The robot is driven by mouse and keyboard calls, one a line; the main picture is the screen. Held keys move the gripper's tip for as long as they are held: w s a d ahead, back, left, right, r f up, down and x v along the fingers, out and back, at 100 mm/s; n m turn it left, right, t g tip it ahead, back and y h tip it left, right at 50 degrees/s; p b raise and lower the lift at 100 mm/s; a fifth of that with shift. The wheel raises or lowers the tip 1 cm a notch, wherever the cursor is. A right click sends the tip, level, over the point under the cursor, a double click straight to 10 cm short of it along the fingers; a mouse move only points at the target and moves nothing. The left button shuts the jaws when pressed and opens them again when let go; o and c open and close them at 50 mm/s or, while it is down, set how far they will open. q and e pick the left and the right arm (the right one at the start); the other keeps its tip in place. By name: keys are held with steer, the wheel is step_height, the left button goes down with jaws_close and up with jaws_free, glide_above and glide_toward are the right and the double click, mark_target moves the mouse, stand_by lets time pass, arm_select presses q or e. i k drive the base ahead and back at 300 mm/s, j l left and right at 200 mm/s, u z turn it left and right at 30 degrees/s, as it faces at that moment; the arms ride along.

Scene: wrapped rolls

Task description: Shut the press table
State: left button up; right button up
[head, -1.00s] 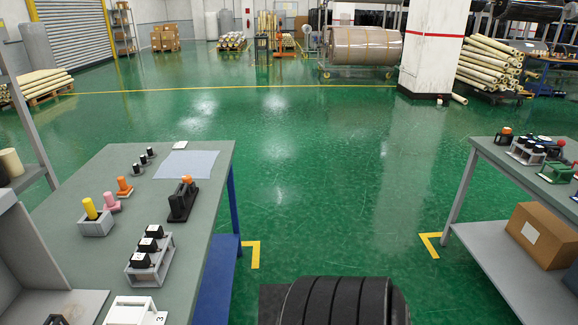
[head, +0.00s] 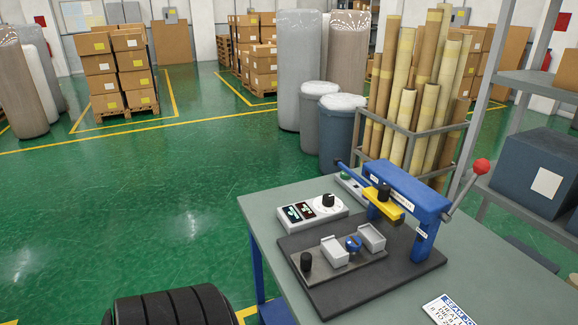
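A blue press (head: 400,190) with a yellow head (head: 385,204) stands on a dark base plate (head: 420,274) on a grey-green table. A lever with a red ball knob (head: 481,166) sticks out on its right. A dark press table (head: 318,265) lies in front of the arch, its left part clear of the yellow head. It carries two light grey blocks (head: 334,251), a small blue part (head: 353,244) between them and a black knob (head: 306,262) at its near left end. Neither of my grippers is in view.
A control box (head: 313,212) with a black dial stands left of the press. A printed card (head: 451,308) lies at the table's front right. A rack of tall tubes (head: 420,100) stands behind, and a shelf with a blue box (head: 540,165) is at right.

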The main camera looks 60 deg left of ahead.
mark_target(325, 262)
steer(key=u, duration=1.5)
